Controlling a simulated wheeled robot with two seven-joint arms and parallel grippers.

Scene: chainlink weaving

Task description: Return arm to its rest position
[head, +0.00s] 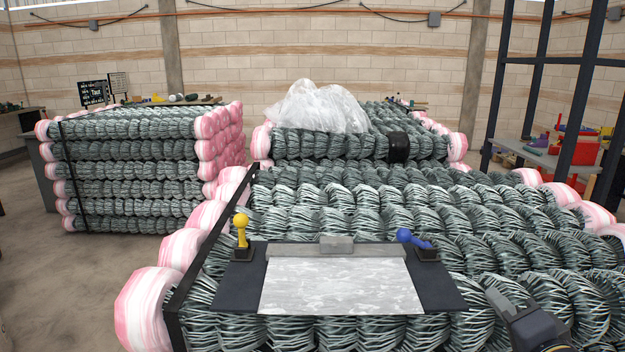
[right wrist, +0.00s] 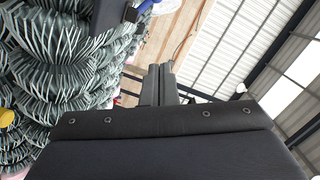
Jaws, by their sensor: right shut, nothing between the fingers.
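My right gripper (head: 495,296) is at the lower right of the head view, in front of the wire rolls. It is empty, and its fingers (right wrist: 160,72) are together in the right wrist view. A dark panel (head: 237,273) with a grey-white sheet (head: 340,284) lies on the rolls, left of the gripper and apart from it. A yellow-knobbed lever (head: 242,230) stands upright at the panel's left. A blue-knobbed lever (head: 411,238) leans left at its right; blue also shows in the right wrist view (right wrist: 131,14). My left gripper is not in view.
Rolls of chainlink wire (head: 480,221) with pink-white ends fill the front and right. Another stack (head: 128,170) stands at left, and clear plastic (head: 316,107) lies on the rear stack. A dark metal rack (head: 496,85) stands at right. Bare floor (head: 60,285) shows at left.

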